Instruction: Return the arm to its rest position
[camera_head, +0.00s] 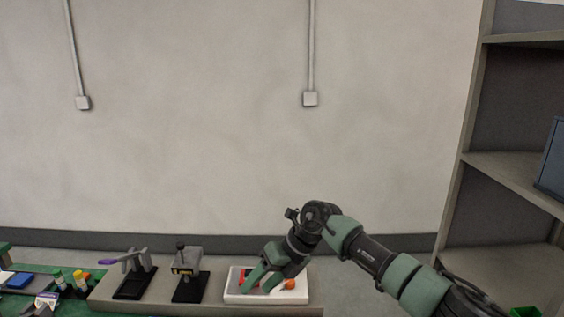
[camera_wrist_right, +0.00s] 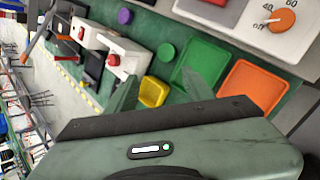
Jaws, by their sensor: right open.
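My right arm comes in from the lower right in the head view. Its green-fingered right gripper (camera_head: 257,284) points down over a white box-like unit (camera_head: 299,296) with an orange knob (camera_head: 290,284) and a red part. The jaws are apart and nothing shows between them. In the right wrist view the two green fingers (camera_wrist_right: 170,88) are spread above the green bench, and the orange dial (camera_wrist_right: 281,20) of a white unit shows at the top right. Whether the fingers touch the unit cannot be told. My left gripper is not in view.
A grey-handled clamp fixture (camera_head: 134,282) and a dark-based fixture (camera_head: 190,274) stand left of the white unit. Shelving (camera_head: 510,165) rises at the right. In the wrist view, green (camera_wrist_right: 206,65), orange (camera_wrist_right: 254,86) and yellow (camera_wrist_right: 153,91) trays lie nearby.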

